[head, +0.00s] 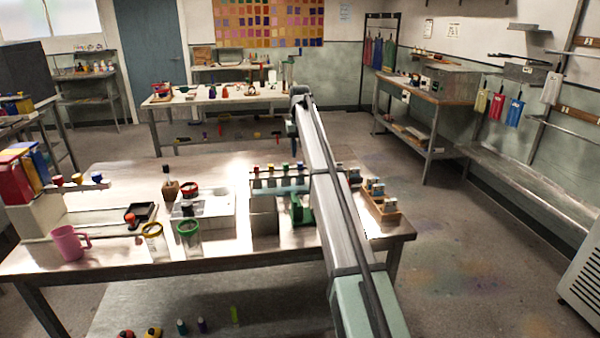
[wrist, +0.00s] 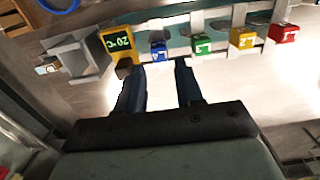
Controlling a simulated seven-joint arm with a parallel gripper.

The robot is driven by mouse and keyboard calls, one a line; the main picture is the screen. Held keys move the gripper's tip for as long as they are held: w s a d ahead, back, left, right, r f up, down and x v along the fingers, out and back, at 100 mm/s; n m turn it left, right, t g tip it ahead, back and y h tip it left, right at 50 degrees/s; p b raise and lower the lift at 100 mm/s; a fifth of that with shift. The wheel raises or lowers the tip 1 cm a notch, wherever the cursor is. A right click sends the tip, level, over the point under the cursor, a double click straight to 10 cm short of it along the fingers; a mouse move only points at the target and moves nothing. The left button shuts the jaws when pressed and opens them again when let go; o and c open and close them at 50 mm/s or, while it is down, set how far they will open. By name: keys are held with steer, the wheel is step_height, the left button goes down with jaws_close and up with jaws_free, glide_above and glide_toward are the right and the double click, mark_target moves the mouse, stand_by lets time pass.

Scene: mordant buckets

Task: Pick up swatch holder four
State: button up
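A row of coloured swatch holder tags runs across the top of the wrist view: a blue tag (wrist: 158,51), a green tag (wrist: 203,44), a yellow tag (wrist: 243,38) and a red tag (wrist: 284,33). Their numbers are too small to read surely, so I cannot confirm which is four. In the head view the row stands on the bath at the table's middle, with the red tag (head: 256,168) leftmost. My gripper (wrist: 159,68) is open and empty, with the blue tag just beyond and between its fingertips. The fingers are hidden in the head view.
A yellow 20°C display (wrist: 122,43) stands beside the blue tag. Jars with a yellow rim (head: 153,240) and a green rim (head: 189,240) and a pink mug (head: 68,243) stand left on the table. A wooden box (head: 383,208) is at its right.

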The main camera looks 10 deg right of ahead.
mark_target(300, 169)
steer(key=shift+s+f, duration=0.15)
steer(key=shift+f, duration=1.5)
steer(key=shift+s+f, duration=0.15)
steer(key=shift+f, duration=1.45)
jaws_close()
